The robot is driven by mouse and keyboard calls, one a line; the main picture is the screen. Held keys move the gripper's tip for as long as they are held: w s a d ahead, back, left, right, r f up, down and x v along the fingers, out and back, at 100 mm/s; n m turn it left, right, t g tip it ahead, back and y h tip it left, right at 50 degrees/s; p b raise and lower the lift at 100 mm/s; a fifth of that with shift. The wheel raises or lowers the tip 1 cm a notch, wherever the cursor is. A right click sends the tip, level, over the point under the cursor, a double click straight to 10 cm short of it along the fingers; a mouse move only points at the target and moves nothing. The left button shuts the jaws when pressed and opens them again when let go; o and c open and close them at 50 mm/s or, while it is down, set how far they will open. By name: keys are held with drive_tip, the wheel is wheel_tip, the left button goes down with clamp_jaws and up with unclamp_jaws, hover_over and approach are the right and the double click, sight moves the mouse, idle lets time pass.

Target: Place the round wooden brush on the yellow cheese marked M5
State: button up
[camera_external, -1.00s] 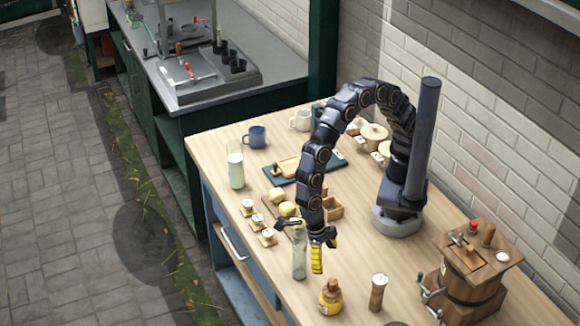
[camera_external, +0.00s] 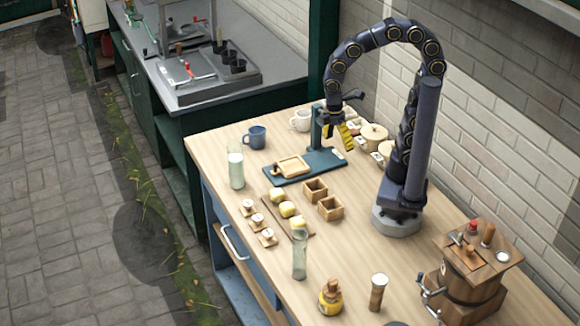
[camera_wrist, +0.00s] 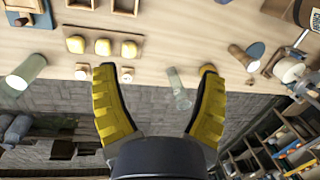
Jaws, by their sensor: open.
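Three yellow cheeses (camera_external: 287,209) sit in a row on a wooden board near the table's left front. They also show in the wrist view (camera_wrist: 103,47); I cannot read their marks, so I cannot tell which is M5. Several round wooden pieces (camera_external: 374,132) with white tags lie by the wall; I cannot tell if the brush is among them. My gripper (camera_external: 342,130) is raised beside the green press, near these pieces. In the wrist view my yellow fingers (camera_wrist: 157,68) are spread apart with nothing held between them.
The green press (camera_external: 318,162) bears a small wooden board. Two open wooden boxes (camera_external: 330,208) stand beside the cheeses.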

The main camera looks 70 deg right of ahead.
drive_tip(key=s+d+m, duration=0.7)
drive_tip(key=d+m, duration=0.1)
drive_tip(key=m, duration=0.2)
drive_tip(key=shift+r, duration=0.2)
